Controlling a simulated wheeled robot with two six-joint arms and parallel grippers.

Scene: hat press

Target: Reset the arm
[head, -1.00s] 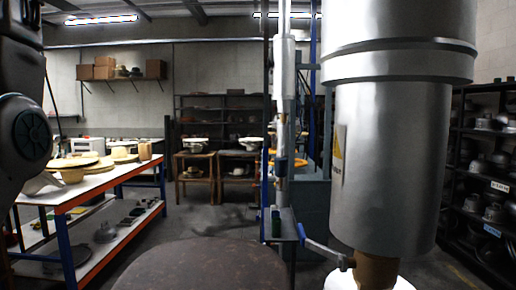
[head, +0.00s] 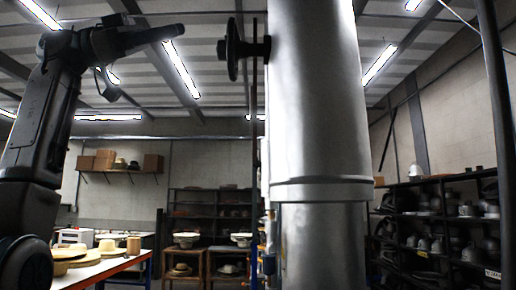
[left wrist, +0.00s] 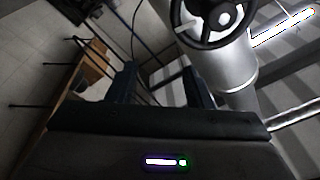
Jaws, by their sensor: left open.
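My left arm is raised at the left of the head view. Its gripper (head: 160,36) is up near ceiling height and points right toward the press. In the left wrist view the two fingers of the gripper (left wrist: 160,86) stand apart with nothing between them. The hat press is a large silver cylinder (head: 318,110) at the centre right, and it also shows in the left wrist view (left wrist: 228,68). A black handwheel (head: 234,48) sticks out from the cylinder's left side, apart from the gripper. The handwheel also shows in the left wrist view (left wrist: 181,22). My right gripper is not in view.
A table with straw hats (head: 82,256) is at the lower left. A wall shelf (head: 122,172) holds boxes and hats. Dark shelves (head: 440,222) stand at the right, near a dark vertical post (head: 497,110). Open air lies between my left gripper and the handwheel.

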